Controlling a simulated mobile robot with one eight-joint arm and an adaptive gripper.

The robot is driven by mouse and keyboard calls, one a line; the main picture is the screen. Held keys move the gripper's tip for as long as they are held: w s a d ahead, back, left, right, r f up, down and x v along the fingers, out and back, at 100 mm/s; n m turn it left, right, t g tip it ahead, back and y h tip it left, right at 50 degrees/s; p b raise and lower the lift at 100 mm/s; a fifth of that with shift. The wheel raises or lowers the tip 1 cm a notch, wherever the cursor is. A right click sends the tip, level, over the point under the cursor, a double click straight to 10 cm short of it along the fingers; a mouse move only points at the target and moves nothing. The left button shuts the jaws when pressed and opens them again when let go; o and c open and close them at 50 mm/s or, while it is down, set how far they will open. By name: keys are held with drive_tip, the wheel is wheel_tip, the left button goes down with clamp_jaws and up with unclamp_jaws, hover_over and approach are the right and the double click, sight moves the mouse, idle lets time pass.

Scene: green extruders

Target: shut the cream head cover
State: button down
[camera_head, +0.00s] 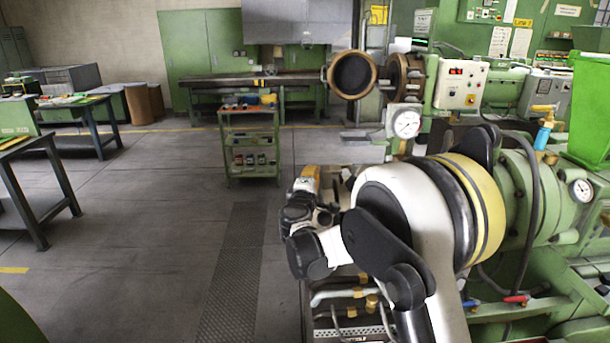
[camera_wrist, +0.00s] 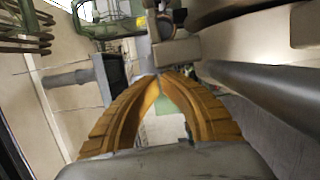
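My gripper (camera_wrist: 164,76) has two orange-yellow ridged fingers in the wrist view. Their tips come together, and I see nothing held between them. In the head view only a small orange part of my gripper (camera_head: 310,174) shows beyond my arm. I cannot surely pick out the cream head cover. A cream block (camera_wrist: 176,53) is just beyond the fingertips in the wrist view; I cannot tell whether they touch it or whether it is part of the cover. The extruder's open round end (camera_head: 352,75), copper-rimmed and dark inside, faces me. My arm hides part of the machine below.
A cream control box (camera_head: 460,86) and a dial gauge (camera_head: 406,123) are on the green machine at the right. A green cart (camera_head: 250,145) stands behind my gripper. Workbenches (camera_head: 88,118) stand at the left. The floor (camera_head: 150,230) between is clear.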

drive_tip(key=shift+d+r+m, duration=0.2)
drive_tip(key=shift+d+m, duration=0.2)
drive_tip(key=shift+d, duration=0.35)
